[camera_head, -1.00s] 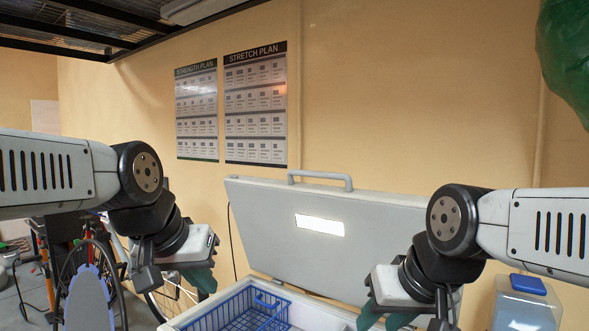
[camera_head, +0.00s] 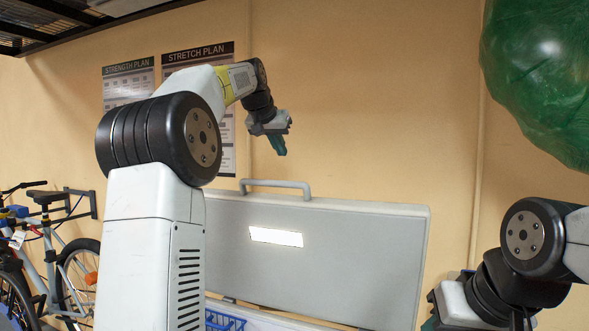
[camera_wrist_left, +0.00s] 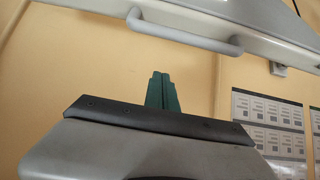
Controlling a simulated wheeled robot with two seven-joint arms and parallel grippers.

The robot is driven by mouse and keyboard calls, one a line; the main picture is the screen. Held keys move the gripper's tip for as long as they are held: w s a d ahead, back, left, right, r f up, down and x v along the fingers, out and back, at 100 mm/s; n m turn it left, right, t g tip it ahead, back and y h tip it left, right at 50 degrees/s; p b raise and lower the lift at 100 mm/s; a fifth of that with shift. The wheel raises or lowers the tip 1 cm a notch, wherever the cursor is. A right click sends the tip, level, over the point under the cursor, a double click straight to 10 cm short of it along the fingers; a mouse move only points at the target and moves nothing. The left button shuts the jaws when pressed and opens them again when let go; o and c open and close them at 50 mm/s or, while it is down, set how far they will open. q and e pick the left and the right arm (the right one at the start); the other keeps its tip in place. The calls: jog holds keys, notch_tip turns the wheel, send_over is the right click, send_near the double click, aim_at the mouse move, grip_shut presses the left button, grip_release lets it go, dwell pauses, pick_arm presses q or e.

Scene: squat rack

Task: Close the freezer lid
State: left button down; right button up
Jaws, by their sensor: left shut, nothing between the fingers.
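The freezer lid (camera_head: 340,255) stands open, tilted up against the wall side, with a light panel on its inner face. Its grey handle (camera_head: 275,184) is on the top edge. The handle also shows in the left wrist view (camera_wrist_left: 180,32), across the top. My left gripper (camera_head: 281,149) is raised above the lid's top edge, near the handle and apart from it. Its green fingers are together and empty in the left wrist view (camera_wrist_left: 162,90). My right gripper (camera_head: 432,322) is low at the right, mostly cut off by the bottom edge.
A blue basket (camera_head: 225,320) shows inside the freezer at the bottom edge. A bicycle (camera_head: 50,250) stands at the left. Posters (camera_head: 128,82) hang on the wall. The wall area right of my left gripper is clear.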

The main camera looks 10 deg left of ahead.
pick_arm(q)
jog(key=x, duration=1)
jog(key=s, duration=0.2)
jog(key=s+f, duration=0.1)
jog(key=shift+a, duration=0.3)
jog(key=shift+s+a+f, duration=0.1)
jog(key=shift+s+f, duration=0.25)
jog(key=shift+s, duration=0.05)
